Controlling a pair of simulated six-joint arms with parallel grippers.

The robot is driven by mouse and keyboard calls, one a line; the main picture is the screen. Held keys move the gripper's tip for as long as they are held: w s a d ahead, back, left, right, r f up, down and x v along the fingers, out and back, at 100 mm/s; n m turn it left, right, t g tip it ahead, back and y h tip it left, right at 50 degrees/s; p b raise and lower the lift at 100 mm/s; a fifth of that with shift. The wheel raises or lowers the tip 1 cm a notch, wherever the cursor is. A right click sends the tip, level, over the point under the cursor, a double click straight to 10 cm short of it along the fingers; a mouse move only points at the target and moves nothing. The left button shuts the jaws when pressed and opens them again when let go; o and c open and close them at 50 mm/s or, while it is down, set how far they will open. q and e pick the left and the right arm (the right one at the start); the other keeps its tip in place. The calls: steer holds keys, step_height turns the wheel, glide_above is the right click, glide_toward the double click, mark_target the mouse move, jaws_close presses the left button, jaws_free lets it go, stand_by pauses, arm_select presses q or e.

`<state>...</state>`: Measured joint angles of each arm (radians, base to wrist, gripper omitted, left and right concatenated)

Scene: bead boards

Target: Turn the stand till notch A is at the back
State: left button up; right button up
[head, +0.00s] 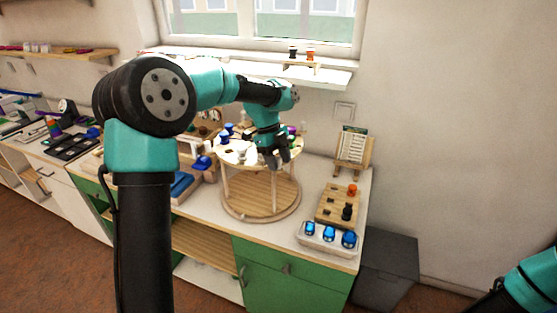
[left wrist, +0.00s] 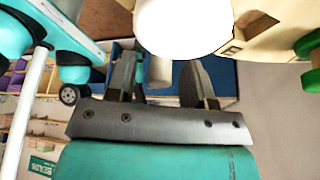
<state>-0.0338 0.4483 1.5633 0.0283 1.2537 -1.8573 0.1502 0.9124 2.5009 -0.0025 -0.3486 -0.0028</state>
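The round two-tier wooden stand (head: 258,206) is on the white counter, with several small things on its upper disc. My left gripper (head: 276,163) points down at the right front edge of the upper disc. In the left wrist view its two fingers (left wrist: 160,84) are apart, with a white post (left wrist: 159,72) showing between them and gaps on both sides. Contact cannot be told. A white rounded thing (left wrist: 185,22) and a pale wooden edge with a dark notch (left wrist: 257,26) are just beyond the fingers. No letter A is readable. My right gripper is out of view.
Right of the stand are a wooden board (head: 338,203) with orange and black pieces, a white tray (head: 327,240) with blue pieces, and a card on an easel (head: 353,148). Wooden blocks and blue things crowd the stand's left. A dark grey box (head: 386,268) stands right of the counter.

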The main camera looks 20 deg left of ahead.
arm_select(q)
steer(key=shift+r, duration=0.1)
steer(key=v, duration=1.7)
steer(key=shift+a, duration=0.15)
steer(key=shift+w, duration=0.1)
